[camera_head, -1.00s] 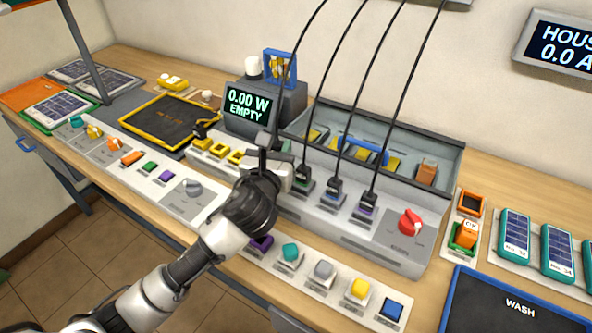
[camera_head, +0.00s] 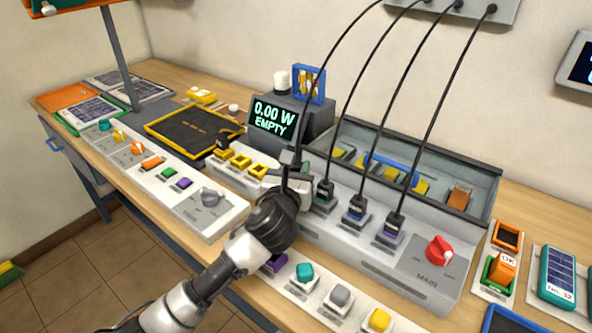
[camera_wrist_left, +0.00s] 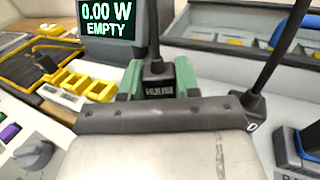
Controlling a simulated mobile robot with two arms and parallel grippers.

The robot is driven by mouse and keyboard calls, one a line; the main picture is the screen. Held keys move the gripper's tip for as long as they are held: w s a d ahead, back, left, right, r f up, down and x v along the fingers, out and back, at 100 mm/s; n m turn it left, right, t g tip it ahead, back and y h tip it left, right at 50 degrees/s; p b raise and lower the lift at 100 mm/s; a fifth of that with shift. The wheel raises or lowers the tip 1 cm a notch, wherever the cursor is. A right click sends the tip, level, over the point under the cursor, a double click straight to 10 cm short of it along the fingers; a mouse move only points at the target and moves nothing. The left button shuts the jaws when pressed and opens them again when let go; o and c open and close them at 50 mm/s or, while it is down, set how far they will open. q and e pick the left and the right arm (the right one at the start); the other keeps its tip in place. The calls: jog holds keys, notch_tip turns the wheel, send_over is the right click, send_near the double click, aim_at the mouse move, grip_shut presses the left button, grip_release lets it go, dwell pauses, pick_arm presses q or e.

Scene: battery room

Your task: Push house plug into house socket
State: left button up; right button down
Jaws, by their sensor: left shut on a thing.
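My left gripper (camera_head: 291,170) is shut on the house plug, over the left end of the grey socket panel. In the left wrist view the house plug (camera_wrist_left: 157,86) is black with a white label and has a cable rising from its top. Green jaw pieces (camera_wrist_left: 131,80) stand on both sides of it. The house socket is hidden behind the gripper and plug, so I cannot tell how far the plug is in. My right gripper is not in view.
A display (camera_head: 273,118) reads 0.00 W EMPTY. A red MAIN knob (camera_head: 439,251) is farther right. Yellow blocks (camera_head: 240,160) lie left of the gripper.

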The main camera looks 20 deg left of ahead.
pick_arm(q)
jog(key=shift+f, duration=0.1)
dwell(0.5)
jog(key=shift+p, duration=0.3)
dwell(0.7)
jog(key=shift+p, duration=0.6)
jog(key=shift+f+b, duration=0.35)
jog(key=shift+f, duration=0.3)
jog(key=o, duration=0.6)
